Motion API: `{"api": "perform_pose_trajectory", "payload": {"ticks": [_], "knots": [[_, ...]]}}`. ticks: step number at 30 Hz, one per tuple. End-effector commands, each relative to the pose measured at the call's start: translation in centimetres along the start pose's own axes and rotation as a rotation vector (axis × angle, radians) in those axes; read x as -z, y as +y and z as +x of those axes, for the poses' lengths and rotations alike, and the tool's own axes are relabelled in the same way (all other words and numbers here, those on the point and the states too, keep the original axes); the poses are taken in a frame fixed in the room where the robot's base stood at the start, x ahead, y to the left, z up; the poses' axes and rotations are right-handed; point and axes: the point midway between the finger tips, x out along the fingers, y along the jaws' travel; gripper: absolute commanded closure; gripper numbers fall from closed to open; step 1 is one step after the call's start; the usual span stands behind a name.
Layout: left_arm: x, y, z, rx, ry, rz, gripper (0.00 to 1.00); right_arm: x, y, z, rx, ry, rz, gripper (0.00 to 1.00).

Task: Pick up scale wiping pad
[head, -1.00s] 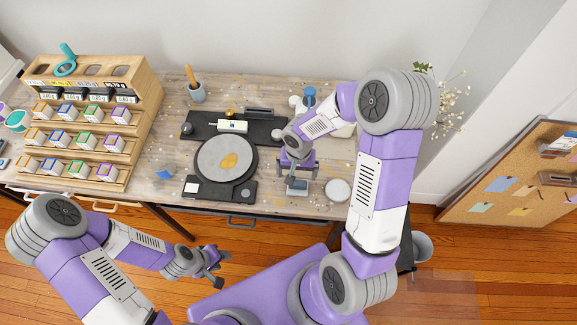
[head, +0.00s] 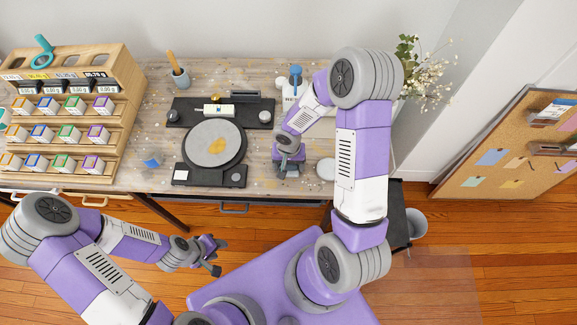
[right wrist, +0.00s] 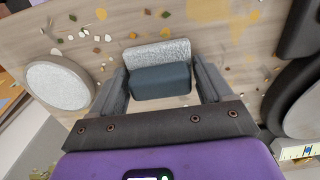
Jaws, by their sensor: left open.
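The scale wiping pad (right wrist: 160,82) is a small block, dark blue-grey with a speckled light grey layer, on the table in the right wrist view. My right gripper (right wrist: 160,72) is open around it, one finger at each side, with narrow gaps seeming to show. In the head view my right gripper (head: 289,170) is low at the table's front part and hides the pad. The black scale (head: 215,142) with its round grey plate stands left of that gripper. My left gripper (head: 219,256) is open and empty, in front of the table over the floor.
A round white disc (head: 325,168) lies close to the right of my right gripper. A wooden rack (head: 128,112) with several small boxes fills the table's left. A brush cup (head: 181,78) stands at the back, and a bin (head: 416,222) on the floor at right.

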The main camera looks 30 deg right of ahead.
Motion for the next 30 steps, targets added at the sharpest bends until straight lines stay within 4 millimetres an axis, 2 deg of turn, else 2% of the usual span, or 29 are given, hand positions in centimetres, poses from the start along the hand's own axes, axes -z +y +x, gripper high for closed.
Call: {"api": "perform_pose_trajectory", "payload": {"ticks": [1, 6, 7, 13, 16, 24, 30], "knots": [[0.0, 0.0, 0.0, 0.0, 0.0, 0.0, 0.57, 0.0, 0.0, 0.0, 0.0, 0.0, 0.0, 0.29], [0.0, 0.0, 0.0, 0.0, 0.0, 0.0, 0.57, 0.0, 0.0, 0.0, 0.0, 0.0, 0.0, 0.55], [0.0, 0.0, 0.0, 0.0, 0.0, 0.0, 0.57, 0.0, 0.0, 0.0, 0.0, 0.0, 0.0, 0.56], [0.0, 0.0, 0.0, 0.0, 0.0, 0.0, 0.57, 0.0, 0.0, -0.1, 0.0, 0.001, 0.0, 0.56], [0.0, 0.1, -0.3, 0.0, 0.0, 0.0, 0.57, 0.1, -0.1, -1.0, 0.002, 0.002, 0.001, 0.56], [-0.1, 0.7, -1.9, 0.0, 0.0, 0.0, 0.57, 0.1, 0.0, -6.4, 0.002, 0.004, 0.001, 0.56], [-0.1, 1.0, -2.6, 0.0, 0.0, 0.0, 0.57, 0.0, 0.0, -9.3, 0.001, 0.002, 0.001, 0.56]]}}
